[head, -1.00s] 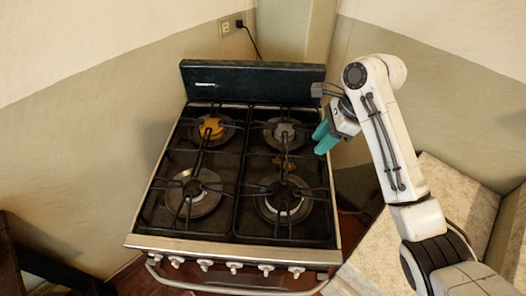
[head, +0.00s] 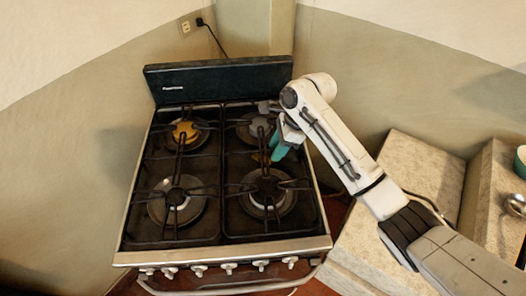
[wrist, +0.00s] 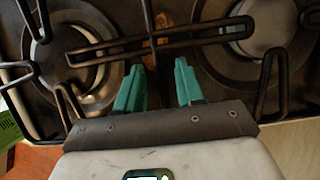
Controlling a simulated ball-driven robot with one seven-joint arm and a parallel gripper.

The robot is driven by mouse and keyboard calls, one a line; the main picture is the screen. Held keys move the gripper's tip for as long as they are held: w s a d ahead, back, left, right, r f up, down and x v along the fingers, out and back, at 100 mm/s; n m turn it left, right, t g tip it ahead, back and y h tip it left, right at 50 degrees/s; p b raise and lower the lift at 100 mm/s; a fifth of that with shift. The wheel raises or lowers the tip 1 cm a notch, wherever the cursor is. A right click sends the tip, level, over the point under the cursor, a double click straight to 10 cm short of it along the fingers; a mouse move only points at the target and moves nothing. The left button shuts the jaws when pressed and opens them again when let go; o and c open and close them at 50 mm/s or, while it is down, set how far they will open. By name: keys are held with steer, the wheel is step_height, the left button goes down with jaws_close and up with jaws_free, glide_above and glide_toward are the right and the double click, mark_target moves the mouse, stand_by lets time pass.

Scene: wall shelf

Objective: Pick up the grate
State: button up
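Black metal grates cover the stove top: a right grate (head: 288,186) and a left grate (head: 178,158). In the wrist view, long dark bars of a grate (wrist: 110,46) cross just ahead of my fingers. My gripper (head: 280,147), with teal fingers, is over the right half of the stove, between the rear and front burners. The wrist view shows my gripper (wrist: 157,68) open, its fingers apart and nothing held between them. I cannot tell whether the fingertips touch the grate. My arm hides part of the rear right burner.
The stove's dark backguard (head: 217,79) rises behind the burners, close to the wall. Several knobs (head: 229,268) line the front. A pale stone counter (head: 420,165) stands to the right, with a small metal bowl (head: 515,205) at the far right edge.

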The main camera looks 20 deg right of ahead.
steer(key=shift+x, duration=0.75)
steer(key=shift+c, duration=0.2)
jaws_close()
steer(key=shift+r, duration=0.15)
stand_by(0.5)
